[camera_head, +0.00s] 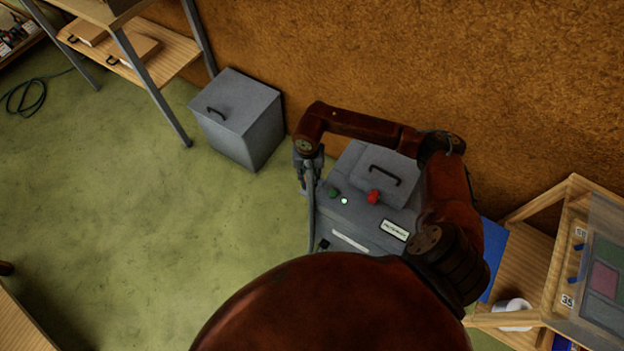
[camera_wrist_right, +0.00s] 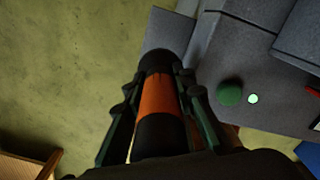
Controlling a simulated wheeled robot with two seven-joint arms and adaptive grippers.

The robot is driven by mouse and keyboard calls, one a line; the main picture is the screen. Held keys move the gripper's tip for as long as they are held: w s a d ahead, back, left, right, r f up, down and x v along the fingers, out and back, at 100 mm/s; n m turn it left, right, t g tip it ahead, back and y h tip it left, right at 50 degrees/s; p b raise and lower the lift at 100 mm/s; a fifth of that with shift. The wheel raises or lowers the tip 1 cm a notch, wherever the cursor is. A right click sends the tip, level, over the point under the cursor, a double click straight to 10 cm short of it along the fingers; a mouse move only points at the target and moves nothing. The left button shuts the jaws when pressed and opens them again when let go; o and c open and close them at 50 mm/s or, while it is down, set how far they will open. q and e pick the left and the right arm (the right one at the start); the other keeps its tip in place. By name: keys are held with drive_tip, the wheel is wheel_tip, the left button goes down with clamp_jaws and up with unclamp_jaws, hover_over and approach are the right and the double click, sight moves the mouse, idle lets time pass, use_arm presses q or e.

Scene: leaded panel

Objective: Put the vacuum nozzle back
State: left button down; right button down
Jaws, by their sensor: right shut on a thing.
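The vacuum nozzle (camera_wrist_right: 158,98) is a dark tube with an orange band. In the right wrist view it lies between the two fingers of my right gripper (camera_wrist_right: 160,82), which is shut on it. In the head view my right gripper (camera_head: 308,164) is at the left side of the grey vacuum unit (camera_head: 345,215), and the nozzle is mostly hidden there. A grey hose (camera_head: 312,215) runs down below the gripper along the unit's left edge. I cannot tell whether the nozzle touches the unit or a holder. My left gripper is not in view.
The unit has a green button (camera_head: 333,193), a lit green lamp (camera_head: 344,201), a red button (camera_head: 374,197) and a handled lid. A grey lidded bin (camera_head: 240,118) stands at the wall. A wooden rack (camera_head: 540,270) is on the right. The floor left of the unit is clear.

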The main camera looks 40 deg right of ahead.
sight(312, 176)
drive_tip(key=shift+w+d+f, duration=0.2)
drive_tip(key=shift+d+f, duration=0.3)
drive_tip(key=shift+f, duration=0.1)
drive_tip(key=shift+w+d+f, duration=0.15)
drive_tip(key=shift+d+f, duration=0.3)
drive_tip(key=shift+f, duration=0.15)
drive_tip(key=shift+d+f+b, duration=0.2)
drive_tip(key=shift+f+b, duration=0.15)
drive_tip(key=shift+f, duration=0.15)
drive_tip(key=shift+d+f+b, duration=0.15)
drive_tip(key=shift+f+b, duration=0.2)
drive_tip(key=shift+f, duration=0.75)
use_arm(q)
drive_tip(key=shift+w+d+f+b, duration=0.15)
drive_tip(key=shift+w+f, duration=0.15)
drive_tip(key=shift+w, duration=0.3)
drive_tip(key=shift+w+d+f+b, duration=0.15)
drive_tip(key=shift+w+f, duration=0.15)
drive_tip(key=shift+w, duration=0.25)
use_arm(e)
drive_tip(key=shift+w+f, duration=0.1)
drive_tip(key=shift+f, duration=0.15)
drive_tip(key=shift+f, duration=0.15)
drive_tip(key=c, duration=1.9)
unclamp_jaws()
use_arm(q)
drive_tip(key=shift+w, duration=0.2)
